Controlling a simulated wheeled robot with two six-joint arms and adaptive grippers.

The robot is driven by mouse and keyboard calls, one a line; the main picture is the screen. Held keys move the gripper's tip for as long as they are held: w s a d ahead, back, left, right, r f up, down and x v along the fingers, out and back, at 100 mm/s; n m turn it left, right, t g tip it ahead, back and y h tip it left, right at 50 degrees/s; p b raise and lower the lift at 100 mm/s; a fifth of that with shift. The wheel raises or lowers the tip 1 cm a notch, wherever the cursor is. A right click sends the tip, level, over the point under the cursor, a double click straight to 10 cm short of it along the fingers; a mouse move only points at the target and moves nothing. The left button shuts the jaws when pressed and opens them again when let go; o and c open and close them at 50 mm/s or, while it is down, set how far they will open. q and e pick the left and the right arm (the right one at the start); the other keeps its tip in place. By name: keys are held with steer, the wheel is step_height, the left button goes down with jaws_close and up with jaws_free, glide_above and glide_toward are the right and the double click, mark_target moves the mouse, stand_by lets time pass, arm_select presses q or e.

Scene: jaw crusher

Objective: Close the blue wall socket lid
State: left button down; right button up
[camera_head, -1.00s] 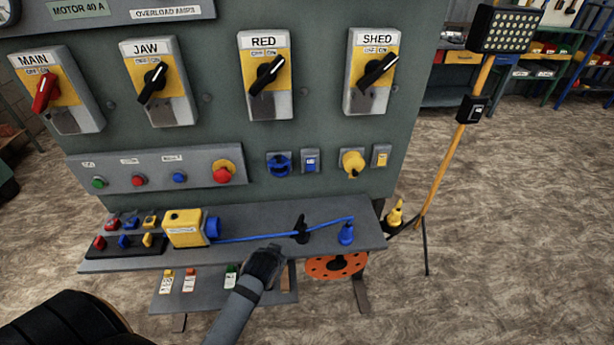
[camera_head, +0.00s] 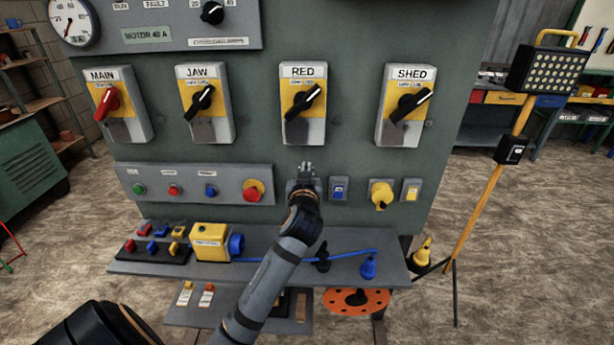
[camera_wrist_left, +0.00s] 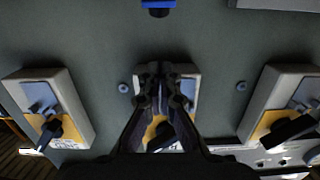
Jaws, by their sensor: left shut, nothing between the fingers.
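My left gripper (camera_head: 305,169) is shut and empty in front of the panel, in the head view just below the RED switch. It hides the blue wall socket there, so I cannot tell the lid's angle in that view. In the left wrist view, a blue part (camera_wrist_left: 158,4), which looks like the blue socket or its lid, is cut off by the top edge. There my gripper's closed fingers (camera_wrist_left: 160,78) are in front of a switch box, apart from the blue part. My right gripper is not in view.
A yellow socket (camera_head: 381,195) and a small blue-topped switch (camera_head: 339,188) sit right of my gripper. The RED switch (camera_head: 304,103) is above it. The shelf (camera_head: 130,267) below holds a yellow box (camera_head: 209,241) and a blue plug (camera_head: 369,266) with a cable.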

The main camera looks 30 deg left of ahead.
arm_select(q)
steer(key=x, duration=0.4)
steer(key=shift+r+p, duration=0.1)
steer(key=shift+p, duration=0.25)
steer(key=f, duration=0.2)
steer(key=shift+s+d+f, duration=0.25)
steer(key=shift+s+f, duration=0.15)
steer(key=shift+s+d+f, duration=0.25)
steer(key=shift+s+f, duration=0.15)
steer(key=shift+f, duration=0.15)
steer(key=shift+w, duration=0.1)
steer(key=shift+f, duration=0.1)
